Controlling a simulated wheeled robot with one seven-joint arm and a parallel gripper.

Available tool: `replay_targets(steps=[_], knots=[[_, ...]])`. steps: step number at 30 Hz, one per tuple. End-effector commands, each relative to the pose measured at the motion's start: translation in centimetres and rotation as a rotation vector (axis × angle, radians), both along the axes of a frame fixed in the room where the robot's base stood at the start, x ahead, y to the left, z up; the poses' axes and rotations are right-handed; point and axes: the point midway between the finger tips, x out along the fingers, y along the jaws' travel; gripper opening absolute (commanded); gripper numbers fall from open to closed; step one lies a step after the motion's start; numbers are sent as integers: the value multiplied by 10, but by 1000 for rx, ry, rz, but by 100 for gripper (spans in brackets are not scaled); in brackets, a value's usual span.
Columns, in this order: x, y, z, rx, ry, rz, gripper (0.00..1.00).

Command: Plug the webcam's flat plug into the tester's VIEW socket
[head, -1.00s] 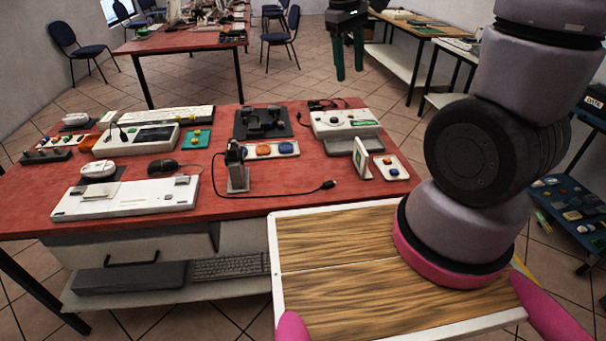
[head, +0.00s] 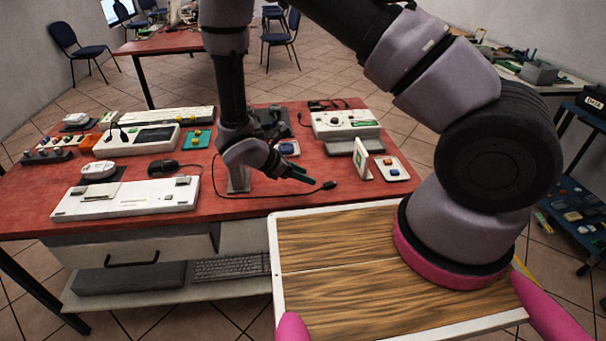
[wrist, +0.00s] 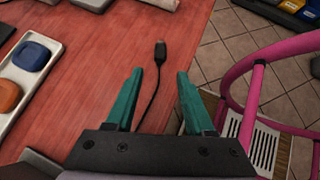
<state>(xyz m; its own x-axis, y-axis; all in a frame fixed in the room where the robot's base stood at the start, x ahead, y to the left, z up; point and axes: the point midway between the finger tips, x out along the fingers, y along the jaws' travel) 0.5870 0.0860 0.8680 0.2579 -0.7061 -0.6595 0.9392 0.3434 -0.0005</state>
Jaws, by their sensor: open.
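The webcam's flat plug (head: 329,185), small and black, lies on the red table near its front edge, at the end of a thin black cable (head: 270,197). In the wrist view the plug (wrist: 160,51) lies just beyond and between the fingertips. My gripper (head: 303,175) is open, with green fingers, over the table to the left of the plug; its fingers (wrist: 159,74) hold nothing. The webcam is hidden behind my arm; part of its grey stand (head: 238,182) shows. A white box (head: 340,123) at the right back may be the tester; its socket labels are unreadable.
A small upright white panel (head: 361,158) and a tray with coloured pieces (head: 393,168) stand right of the plug. The table around the plug is clear.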

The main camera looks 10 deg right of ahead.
Motion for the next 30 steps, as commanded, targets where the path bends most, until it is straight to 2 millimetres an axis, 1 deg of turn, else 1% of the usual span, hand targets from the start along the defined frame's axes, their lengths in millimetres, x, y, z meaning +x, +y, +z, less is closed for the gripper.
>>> replay_targets(steps=[5,21,30], knots=[[3,-8,-7,-1,1,1,54],[18,-51,-48,-1,0,-2,54],[23,-63,-58,0,0,-1,54]])
